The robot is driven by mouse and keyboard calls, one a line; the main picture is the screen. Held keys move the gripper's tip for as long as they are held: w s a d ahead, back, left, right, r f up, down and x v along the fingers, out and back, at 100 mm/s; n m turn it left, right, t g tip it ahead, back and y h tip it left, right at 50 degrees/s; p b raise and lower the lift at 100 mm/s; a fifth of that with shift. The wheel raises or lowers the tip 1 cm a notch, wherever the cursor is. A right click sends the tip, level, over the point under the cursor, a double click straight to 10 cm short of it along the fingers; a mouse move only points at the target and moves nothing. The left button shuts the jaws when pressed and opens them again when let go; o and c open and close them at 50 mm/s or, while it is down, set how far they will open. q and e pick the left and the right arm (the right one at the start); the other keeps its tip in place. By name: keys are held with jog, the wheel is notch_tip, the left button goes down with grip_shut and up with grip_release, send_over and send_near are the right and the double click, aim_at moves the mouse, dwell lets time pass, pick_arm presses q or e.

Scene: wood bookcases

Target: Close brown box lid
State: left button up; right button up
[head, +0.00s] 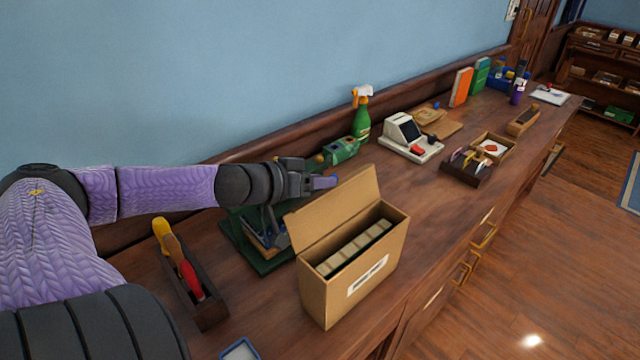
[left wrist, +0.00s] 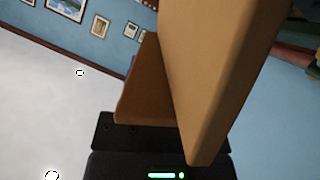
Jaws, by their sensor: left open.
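A brown box (head: 330,297) with a white label on its front stands on the wooden counter. Several pale blocks sit in a row inside it. Its lid (head: 335,212) is open, raised and leaning back at the far side. My left gripper (head: 325,182) is open just behind the lid, near its upper left edge; whether it touches the lid is unclear. In the left wrist view the brown lid (left wrist: 215,70) fills the middle and right, very close to the camera. My right gripper is not in view.
A dark tray with red and yellow-handled tools (head: 190,275) stands left of the box. A dark green stand (head: 250,240) is behind it. A green spray bottle (head: 361,120), a white register (head: 410,137) and an organizer (head: 467,167) stand farther right. Counter right of the box is clear.

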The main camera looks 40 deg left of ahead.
pick_arm(q)
jog(key=shift+w, duration=0.15)
jog(key=shift+c, duration=0.3)
grip_shut()
dwell(1.1)
